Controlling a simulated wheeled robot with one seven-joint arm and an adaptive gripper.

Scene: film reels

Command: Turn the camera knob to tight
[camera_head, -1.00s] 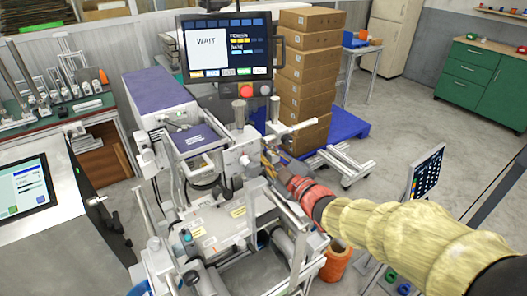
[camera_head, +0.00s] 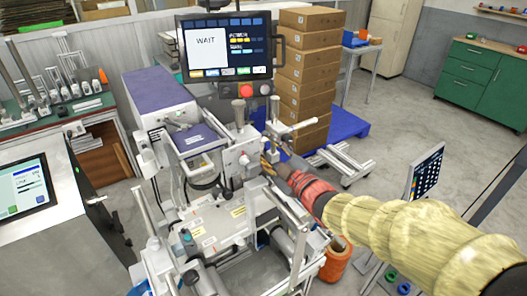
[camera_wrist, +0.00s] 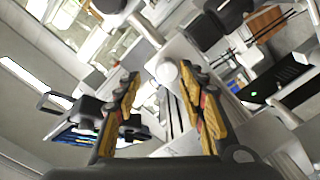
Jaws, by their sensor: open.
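A pale round knob (camera_wrist: 167,72) shows between my fingertips in the wrist view; I take it to be the camera knob. In the head view a small round knob (camera_head: 244,160) sits on the side of the pale machine (camera_head: 228,158), just left of my gripper. My gripper (camera_head: 266,164) has its yellow fingers toward this side of the machine. In the wrist view my gripper (camera_wrist: 160,78) is open, with one finger on each side of the knob. Contact with the knob cannot be told. The knob's tight mark is not readable.
A monitor reading WAIT (camera_head: 226,46) stands above the machine, with a red button below it. Stacked cardboard boxes (camera_head: 310,75) are behind. Metal rails and posts stand close below my gripper.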

